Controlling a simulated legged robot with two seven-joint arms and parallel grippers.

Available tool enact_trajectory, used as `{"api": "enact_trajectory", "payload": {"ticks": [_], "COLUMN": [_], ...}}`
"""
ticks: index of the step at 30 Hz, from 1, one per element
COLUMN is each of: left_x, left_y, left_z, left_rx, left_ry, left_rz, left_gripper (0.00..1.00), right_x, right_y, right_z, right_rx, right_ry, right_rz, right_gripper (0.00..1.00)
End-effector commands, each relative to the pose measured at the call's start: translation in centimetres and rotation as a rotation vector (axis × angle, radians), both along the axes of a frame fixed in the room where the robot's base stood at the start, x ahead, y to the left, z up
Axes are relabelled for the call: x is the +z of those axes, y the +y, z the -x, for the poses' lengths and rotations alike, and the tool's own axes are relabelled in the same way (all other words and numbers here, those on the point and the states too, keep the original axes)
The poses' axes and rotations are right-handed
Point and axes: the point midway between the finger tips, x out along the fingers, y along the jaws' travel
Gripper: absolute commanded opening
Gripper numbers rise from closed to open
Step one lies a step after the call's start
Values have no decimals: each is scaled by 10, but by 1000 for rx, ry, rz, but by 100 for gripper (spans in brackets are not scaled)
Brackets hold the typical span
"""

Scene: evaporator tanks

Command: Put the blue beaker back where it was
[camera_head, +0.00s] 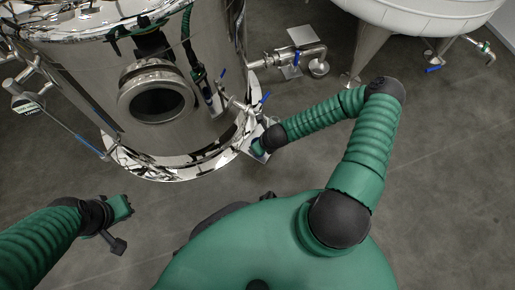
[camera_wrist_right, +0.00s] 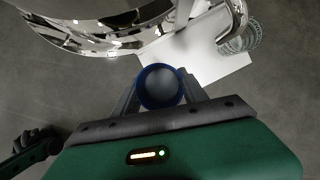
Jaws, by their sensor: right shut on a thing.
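The blue beaker (camera_wrist_right: 160,88) sits between the fingers of my right gripper (camera_wrist_right: 160,100) in the right wrist view, its round blue rim facing the camera. The right gripper is shut on it. In the head view my right gripper (camera_head: 258,146) is at the lower right side of the polished steel tank (camera_head: 190,60), and the beaker is mostly hidden there. A white plate (camera_wrist_right: 198,52) lies beyond the beaker in the wrist view; whether the beaker touches it I cannot tell. My left gripper (camera_head: 122,208) is at lower left, away from the tank; its jaw state is unclear.
A clear ribbed container (camera_wrist_right: 240,40) stands at the plate's right side, beside a steel pipe (camera_wrist_right: 233,15). Blue-handled valves (camera_head: 265,97) stick out near my right gripper. A white tank (camera_head: 420,12) stands on legs at upper right. The grey floor at right is open.

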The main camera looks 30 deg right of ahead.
Motion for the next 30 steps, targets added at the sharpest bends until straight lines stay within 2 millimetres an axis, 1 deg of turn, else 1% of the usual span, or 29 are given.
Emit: {"api": "enact_trajectory", "payload": {"ticks": [4, 6, 9, 10, 11, 13, 18, 19, 23, 24, 30], "left_x": [-11, -32, -45, -44, -43, -39, -39, -39, -39, -39, -39], "left_y": [0, 0, 0, 0, 0, 0, 0, 0, 0, 0, 0], "left_z": [0, 0, 0, 0, 0, 0, 0, 0, 0, 0, 0], "left_rx": [0, 0, 0, 0, 0, 0, 0, 0, 0, 0, 0], "left_ry": [0, -1, 0, 1, 1, 0, -1, -1, 0, 0, 0], "left_rz": [0, 0, 0, 0, 0, 0, 0, 0, 0, 0, 0], "left_gripper": [0, 0, 0, 0, 0, 0, 0, 0, 0, 0, 0], "right_x": [-4, -28, -41, -40, -39, -36, -38, -38, -37, -37, -37], "right_y": [-8, -6, -6, -6, -6, -6, -6, -6, -6, -6, -6], "right_z": [-18, -14, -14, -14, -15, -14, -14, -14, -14, -14, -14], "right_rx": [0, 0, 1, 0, 1, 1, 1, 1, 1, 1, 1], "right_ry": [-4, 1, 0, 0, -1, 0, 0, 0, 0, 0, 0], "right_rz": [0, -4, -4, -3, -3, -2, -2, -2, -2, -2, -2], "right_gripper": [2, 2, 2, 2, 0, 0, 0, 52, 70, 72, 72]}}
